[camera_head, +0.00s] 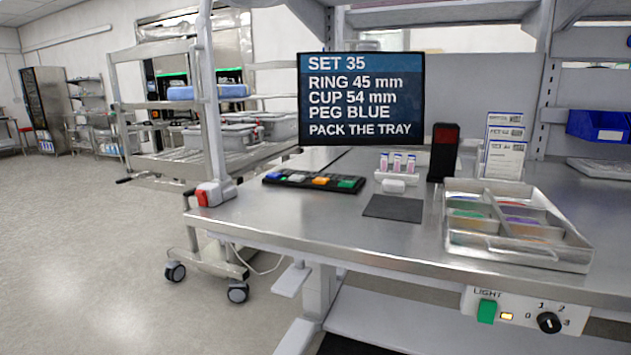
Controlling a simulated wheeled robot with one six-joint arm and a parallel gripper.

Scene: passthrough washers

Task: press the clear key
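A black key panel (314,180) lies flat near the left end of the steel table. It carries a blue key (273,175), a whitish key (297,178), an orange key (320,181) and a green key (346,184). No lettering on the keys is readable from here, so I cannot tell which is the clear key. A dark screen (361,99) above the table reads SET 35, RING 45 mm, CUP 54 mm, PEG BLUE, PACK THE TRAY. My gripper does not show in this view.
A divided metal tray (518,251) stands on the table's right. A dark mat (393,208), a vial rack (396,179) and a black device with a red panel (445,150) are nearer the panel. Floor at left is clear.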

